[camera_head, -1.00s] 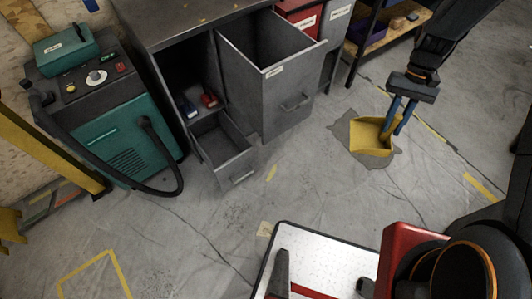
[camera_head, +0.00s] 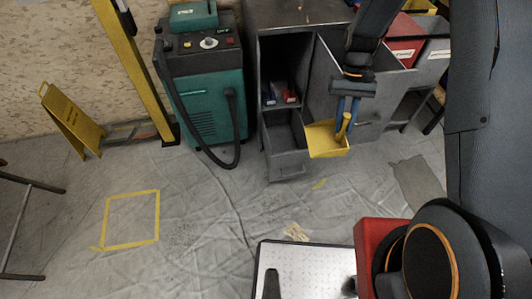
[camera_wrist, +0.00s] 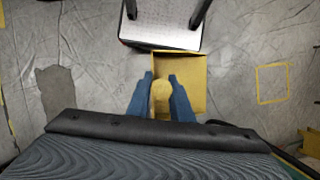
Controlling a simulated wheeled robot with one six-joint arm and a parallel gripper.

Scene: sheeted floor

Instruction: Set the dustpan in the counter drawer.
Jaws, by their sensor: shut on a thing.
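The yellow dustpan (camera_head: 326,141) hangs in my gripper (camera_head: 346,122), whose blue fingers are shut on its handle. In the wrist view the dustpan (camera_wrist: 190,68) shows beyond my gripper (camera_wrist: 161,98), with its handle between the fingers. The grey metal counter (camera_head: 298,15) has a small lower drawer (camera_head: 287,166) pulled out, and its inside looks empty. A larger upper drawer (camera_head: 326,70) is also open. In the head view the dustpan appears just right of the lower drawer and in front of the upper drawer's face. The arm hides part of the upper drawer.
Red and blue items (camera_head: 290,96) lie in the counter's open cubby. A teal machine (camera_head: 208,100) with a black hose stands left of the counter. A yellow floor sign (camera_head: 72,122) stands further left. The sheeted floor in front is mostly clear.

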